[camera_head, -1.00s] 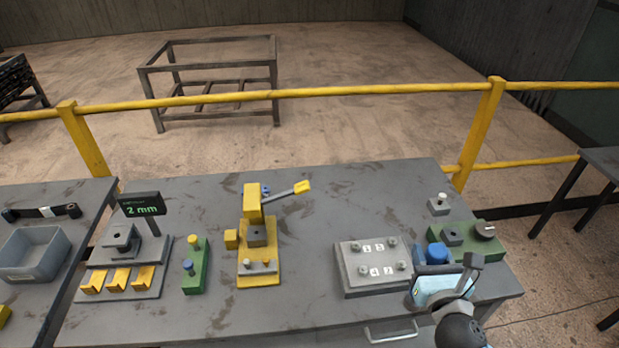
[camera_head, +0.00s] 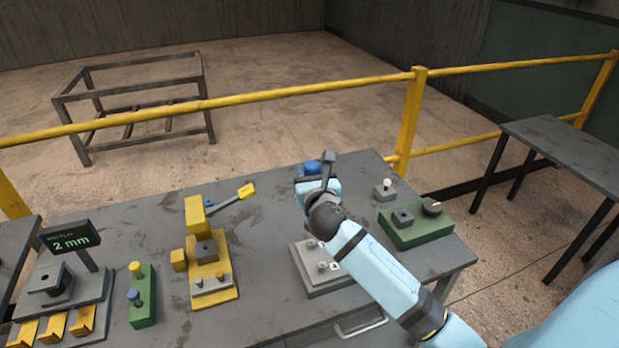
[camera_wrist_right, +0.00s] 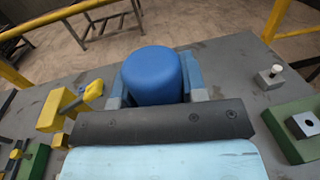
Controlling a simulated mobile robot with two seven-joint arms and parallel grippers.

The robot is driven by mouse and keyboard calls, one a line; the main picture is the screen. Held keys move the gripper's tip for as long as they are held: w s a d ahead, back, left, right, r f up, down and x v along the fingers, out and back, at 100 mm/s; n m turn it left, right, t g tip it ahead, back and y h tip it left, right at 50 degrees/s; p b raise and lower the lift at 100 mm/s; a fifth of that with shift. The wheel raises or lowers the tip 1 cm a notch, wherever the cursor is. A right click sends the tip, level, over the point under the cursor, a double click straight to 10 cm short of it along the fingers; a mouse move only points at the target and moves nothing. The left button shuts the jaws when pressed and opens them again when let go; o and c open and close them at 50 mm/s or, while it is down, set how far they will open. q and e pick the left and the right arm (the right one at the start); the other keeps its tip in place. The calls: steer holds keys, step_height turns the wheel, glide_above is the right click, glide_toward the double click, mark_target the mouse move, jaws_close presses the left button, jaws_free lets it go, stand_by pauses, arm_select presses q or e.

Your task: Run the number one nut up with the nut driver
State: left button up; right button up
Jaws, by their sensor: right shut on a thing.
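The nut driver shows as a blue rounded handle (camera_head: 312,167); it fills the middle of the right wrist view (camera_wrist_right: 152,78). My right gripper (camera_wrist_right: 153,88) is shut on it, with a finger on each side. In the head view this gripper (camera_head: 308,182) is over the far side of the grey nut plate (camera_head: 322,287). The driver's lower end is hidden. Two nuts show on the plate's near left part, one (camera_head: 310,244) behind the other (camera_head: 323,267). My right arm hides the rest of the plate, and I cannot pick out the number one nut. My left gripper is out of view.
A green base (camera_head: 418,232) with a grey block and dark knob stands right of the plate. A small grey block with a white-topped pin (camera_head: 386,189) is behind it. A yellow lever press (camera_head: 208,262) stands left, with clear table between. A yellow rail (camera_head: 408,122) runs behind.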

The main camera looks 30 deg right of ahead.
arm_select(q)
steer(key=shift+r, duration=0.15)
arm_select(e)
steer(key=shift+r, duration=0.15)
steer(key=shift+r+p, duration=0.1)
steer(key=shift+p, duration=0.35)
step_height(320, 180, down, 3)
steer(key=shift+s+f+b, duration=0.1)
steer(key=shift+b, duration=0.6)
steer(key=shift+a+f+b, duration=0.1)
steer(key=shift+f+b, duration=0.3)
steer(key=shift+f, duration=0.9)
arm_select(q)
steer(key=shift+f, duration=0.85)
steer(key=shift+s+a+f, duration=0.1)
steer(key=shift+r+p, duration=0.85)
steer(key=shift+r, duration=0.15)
